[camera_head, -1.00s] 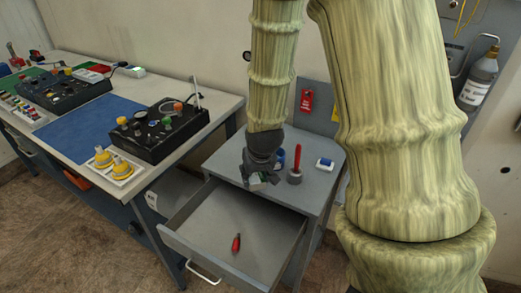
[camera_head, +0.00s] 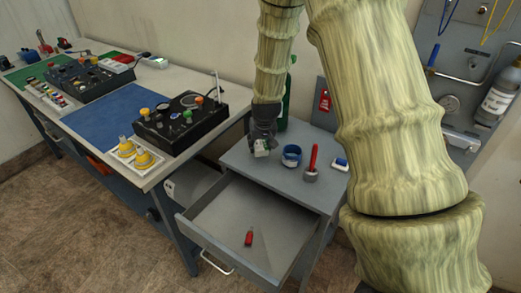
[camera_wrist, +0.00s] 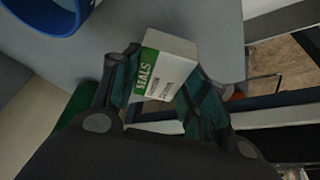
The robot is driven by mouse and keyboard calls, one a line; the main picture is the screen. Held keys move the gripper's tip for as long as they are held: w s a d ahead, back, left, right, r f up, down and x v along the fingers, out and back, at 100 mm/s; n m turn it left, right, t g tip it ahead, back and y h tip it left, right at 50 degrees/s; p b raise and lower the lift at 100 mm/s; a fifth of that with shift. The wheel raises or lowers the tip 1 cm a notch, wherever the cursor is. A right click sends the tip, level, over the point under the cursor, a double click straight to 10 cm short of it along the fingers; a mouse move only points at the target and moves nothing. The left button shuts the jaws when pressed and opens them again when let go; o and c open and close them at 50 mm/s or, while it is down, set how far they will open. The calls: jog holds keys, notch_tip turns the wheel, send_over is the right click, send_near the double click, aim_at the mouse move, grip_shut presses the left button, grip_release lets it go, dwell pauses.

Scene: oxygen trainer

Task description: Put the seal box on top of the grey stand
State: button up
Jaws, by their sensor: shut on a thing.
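The seal box (camera_wrist: 160,66) is a small white carton with a green end marked SEALS. My gripper (camera_wrist: 165,82) is shut on it, with a finger on each side. In the head view the box (camera_head: 261,149) shows small under my gripper (camera_head: 262,138), over the back left of the grey stand's top. The grey stand (camera_head: 278,180) is a cabinet with its drawer pulled open. I cannot tell whether the box touches the top.
A blue ring (camera_head: 291,156), a red-handled tool (camera_head: 312,165) and a small blue-and-white item (camera_head: 340,164) stand on the top. A green bottle (camera_head: 283,108) is behind. The open drawer (camera_head: 230,222) holds a red tool (camera_head: 249,237). A workbench (camera_head: 172,165) stands left.

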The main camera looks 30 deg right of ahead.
aim_at(261, 147)
jog(key=shift+f+p, duration=0.4)
jog(key=shift+f, duration=1.3)
jog(key=shift+f, duration=0.15)
jog(key=o, duration=1)
jog(key=shift+o, duration=0.2)
jog(key=shift+s+r, duration=0.1)
jog(key=shift+r, duration=0.35)
jog(key=b+v, duration=0.1)
jog(key=v, duration=1)
jog(key=shift+s, duration=0.2)
jog(key=shift+a+r, duration=0.1)
jog(key=shift+r, duration=0.05)
